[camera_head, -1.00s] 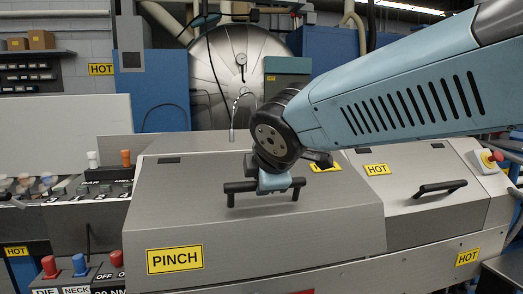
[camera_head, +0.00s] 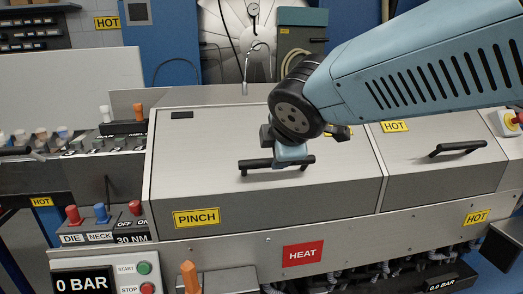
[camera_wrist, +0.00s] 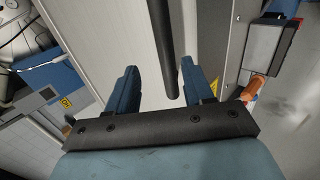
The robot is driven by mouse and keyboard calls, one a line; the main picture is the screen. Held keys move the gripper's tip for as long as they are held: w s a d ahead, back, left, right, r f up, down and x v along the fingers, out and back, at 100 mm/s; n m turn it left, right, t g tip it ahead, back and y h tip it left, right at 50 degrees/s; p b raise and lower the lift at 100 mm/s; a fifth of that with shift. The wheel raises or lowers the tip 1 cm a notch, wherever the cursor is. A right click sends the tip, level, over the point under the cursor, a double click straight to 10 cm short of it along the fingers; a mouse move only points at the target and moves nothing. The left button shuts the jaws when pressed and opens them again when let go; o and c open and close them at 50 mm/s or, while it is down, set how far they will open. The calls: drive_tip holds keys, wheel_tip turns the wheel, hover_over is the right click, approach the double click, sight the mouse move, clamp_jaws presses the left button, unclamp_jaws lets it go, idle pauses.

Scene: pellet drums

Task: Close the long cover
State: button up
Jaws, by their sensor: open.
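The long cover (camera_head: 220,140) is a grey metal lid with a yellow PINCH label. In the head view it lies down on the machine, about level with the shorter cover beside it. Its black bar handle (camera_head: 255,165) runs across the upper front slope. My gripper (camera_head: 290,158) is at the right half of this handle, its blue fingers close to the bar. In the wrist view my gripper (camera_wrist: 160,75) has its fingers apart, with the black bar (camera_wrist: 163,45) reaching down between them. Whether a finger touches the bar I cannot tell.
The shorter cover (camera_head: 430,150) with its own black handle (camera_head: 458,148) and a HOT label stands to the right. Coloured knobs (camera_head: 101,213) and a pressure display (camera_head: 83,284) are at the left front. A red HEAT sign (camera_head: 303,253) is on the front panel.

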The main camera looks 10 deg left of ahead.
drive_tip(key=v, duration=1.3)
drive_tip(key=shift+s+r, duration=0.25)
